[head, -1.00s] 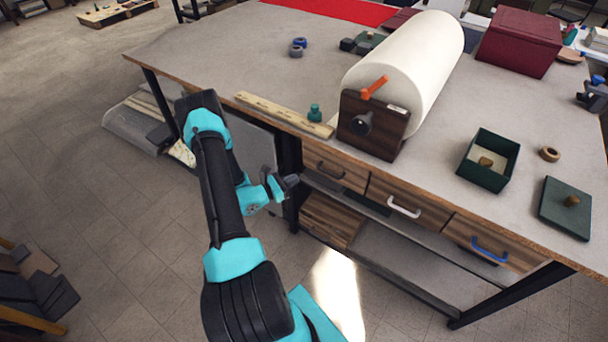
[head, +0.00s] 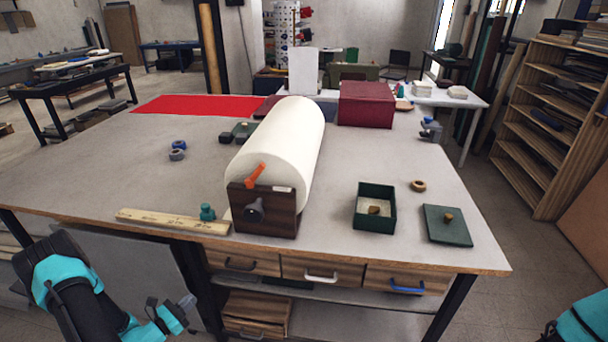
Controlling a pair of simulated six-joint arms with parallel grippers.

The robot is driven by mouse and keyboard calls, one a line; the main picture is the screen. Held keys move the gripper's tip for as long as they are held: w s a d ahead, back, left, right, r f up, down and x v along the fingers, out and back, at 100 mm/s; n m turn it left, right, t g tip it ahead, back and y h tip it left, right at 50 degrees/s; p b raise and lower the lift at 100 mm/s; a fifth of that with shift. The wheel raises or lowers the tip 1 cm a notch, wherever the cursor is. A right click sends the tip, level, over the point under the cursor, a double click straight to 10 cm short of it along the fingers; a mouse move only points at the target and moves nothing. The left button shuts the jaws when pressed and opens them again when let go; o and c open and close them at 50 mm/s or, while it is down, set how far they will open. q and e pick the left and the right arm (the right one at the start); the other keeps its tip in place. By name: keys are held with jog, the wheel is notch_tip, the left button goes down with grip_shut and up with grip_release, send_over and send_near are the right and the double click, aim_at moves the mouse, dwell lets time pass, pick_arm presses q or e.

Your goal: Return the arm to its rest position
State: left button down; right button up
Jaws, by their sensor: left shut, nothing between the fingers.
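My left arm comes in at the lower left of the head view. Its gripper (head: 181,309) is shut and empty, in front of the table's front edge and below the level of the top. It touches nothing that I can see. Part of my right arm (head: 582,326) shows at the lower right corner, and its gripper is out of view. The table (head: 105,182) carries a large white roll (head: 283,142) on a wooden stand with an orange handle (head: 255,174).
A wooden ruler (head: 165,221) and a teal knob (head: 207,212) lie near the front edge. An open green box (head: 361,222), its knobbed lid (head: 446,236) and a tape ring (head: 418,186) are at right. Drawers (head: 322,274) under the top look shut. A dark red box (head: 366,104) stands behind.

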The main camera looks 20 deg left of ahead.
pick_arm(q)
jog(key=w+d+f+m+g+h, duration=0.2)
jog(key=d+m+g+h, duration=0.55)
jog(key=d, duration=0.85)
jog(key=s+d+f+m+g+y, duration=0.1)
jog(key=s+d+f+m+g, duration=0.15)
jog(key=d+m+g, duration=0.35)
jog(key=s+d+f+m+g, duration=0.1)
jog(key=s+d+m+g, duration=0.3)
jog(key=d+m+g, duration=0.25)
jog(key=w+d+r+m+t+y, duration=0.2)
jog(key=w+d+m+y, duration=0.4)
jog(key=m, duration=0.6)
jog(key=shift+w+d, duration=0.35)
jog(key=shift+w, duration=0.5)
